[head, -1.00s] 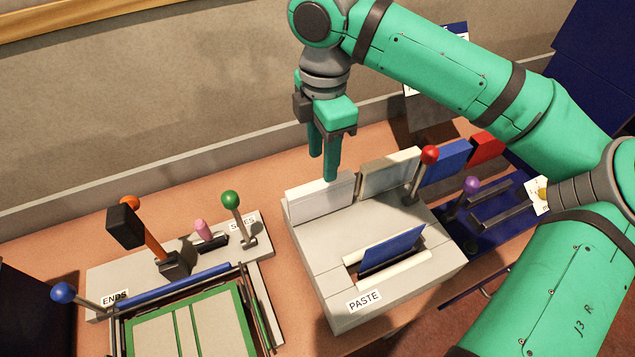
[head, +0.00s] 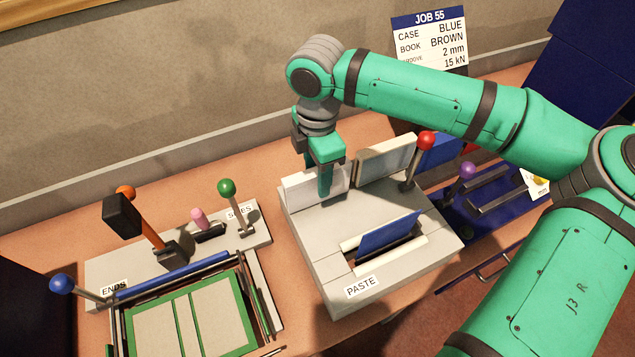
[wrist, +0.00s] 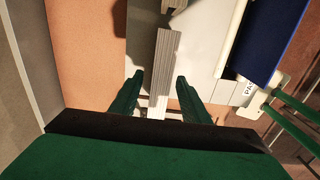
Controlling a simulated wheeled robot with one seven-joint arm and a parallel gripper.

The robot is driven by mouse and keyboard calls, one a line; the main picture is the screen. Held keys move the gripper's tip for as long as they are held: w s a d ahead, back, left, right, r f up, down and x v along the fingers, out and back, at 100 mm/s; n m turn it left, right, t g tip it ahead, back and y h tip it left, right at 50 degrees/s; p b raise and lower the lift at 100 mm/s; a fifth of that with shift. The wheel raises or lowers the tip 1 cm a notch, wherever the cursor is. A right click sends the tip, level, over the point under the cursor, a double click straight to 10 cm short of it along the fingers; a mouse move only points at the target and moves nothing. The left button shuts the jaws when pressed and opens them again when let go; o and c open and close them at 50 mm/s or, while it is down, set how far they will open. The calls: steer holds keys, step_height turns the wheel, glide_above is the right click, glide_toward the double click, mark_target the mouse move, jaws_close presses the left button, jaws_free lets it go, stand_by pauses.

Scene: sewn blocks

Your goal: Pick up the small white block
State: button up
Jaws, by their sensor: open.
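The small white block (head: 301,194) stands upright on its long edge at the back left of the grey PASTE machine (head: 320,240). My gripper (head: 322,190) points down over it. One finger shows in front of the block in the head view; the other is mostly hidden behind it. In the wrist view the block's striped page edge (wrist: 165,60) lies between the two spread fingers of my gripper (wrist: 158,77), with a visible gap on each side. My gripper is open and not closed on the block.
A second, grey-edged block (head: 386,160) stands just right of the white one. A red-knobbed lever (head: 426,141) rises beside it. A blue cover (head: 391,238) sits in the PASTE slot. An orange-handled press (head: 148,232) and green-knobbed lever (head: 227,187) stand left. A JOB 55 card (head: 430,40) is behind.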

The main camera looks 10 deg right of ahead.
steer(key=shift+c, duration=0.3)
jaws_close()
steer(key=shift+r, duration=0.1)
